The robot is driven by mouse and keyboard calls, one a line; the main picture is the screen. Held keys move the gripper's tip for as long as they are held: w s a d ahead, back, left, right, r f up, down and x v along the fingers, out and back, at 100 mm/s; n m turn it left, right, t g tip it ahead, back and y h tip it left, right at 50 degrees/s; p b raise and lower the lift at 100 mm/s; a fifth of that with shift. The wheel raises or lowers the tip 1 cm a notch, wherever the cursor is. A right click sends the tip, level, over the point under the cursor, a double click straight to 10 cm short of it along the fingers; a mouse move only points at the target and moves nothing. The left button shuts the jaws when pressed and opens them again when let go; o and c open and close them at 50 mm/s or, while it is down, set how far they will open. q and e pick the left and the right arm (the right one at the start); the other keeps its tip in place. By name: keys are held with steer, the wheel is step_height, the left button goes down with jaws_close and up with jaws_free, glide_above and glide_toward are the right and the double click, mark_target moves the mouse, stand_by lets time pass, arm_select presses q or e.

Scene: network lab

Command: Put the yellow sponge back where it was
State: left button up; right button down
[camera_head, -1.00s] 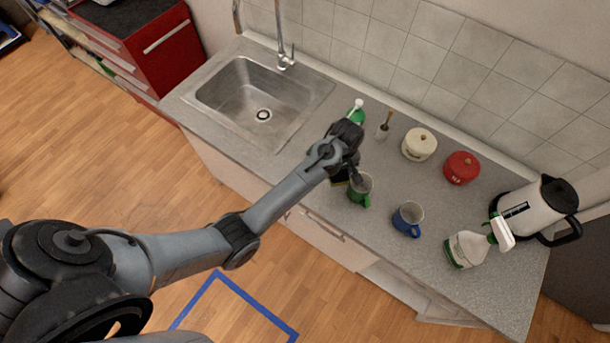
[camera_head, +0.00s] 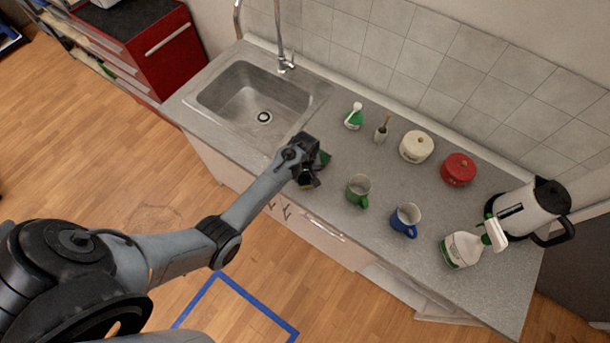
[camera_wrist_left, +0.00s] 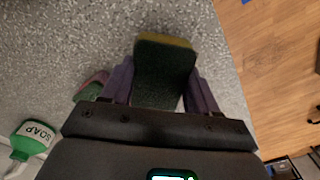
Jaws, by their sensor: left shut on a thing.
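The yellow sponge (camera_wrist_left: 165,72) has a dark green scouring face turned to the camera, with a yellow edge showing at its far end. In the left wrist view it is between the two purple fingers of my left gripper (camera_wrist_left: 163,85), which is shut on it. In the head view my left gripper (camera_head: 308,178) is over the counter's front part, right of the sink, and mostly hides the sponge. Whether the sponge touches the counter is unclear. A second, pink and green sponge (camera_wrist_left: 92,86) lies beside the gripper. My right gripper is not in view.
The grey counter (camera_head: 395,180) carries a green soap bottle (camera_head: 354,116), a brush in a holder (camera_head: 381,129), a green mug (camera_head: 358,191), a blue mug (camera_head: 405,220), white (camera_head: 416,147) and red pots (camera_head: 458,170), a spray bottle (camera_head: 463,249) and a kettle (camera_head: 527,208). The sink (camera_head: 255,103) is empty.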

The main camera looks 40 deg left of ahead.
arm_select(q)
steer(key=shift+f, duration=0.75)
steer(key=shift+f, duration=0.1)
steer(key=o, duration=1)
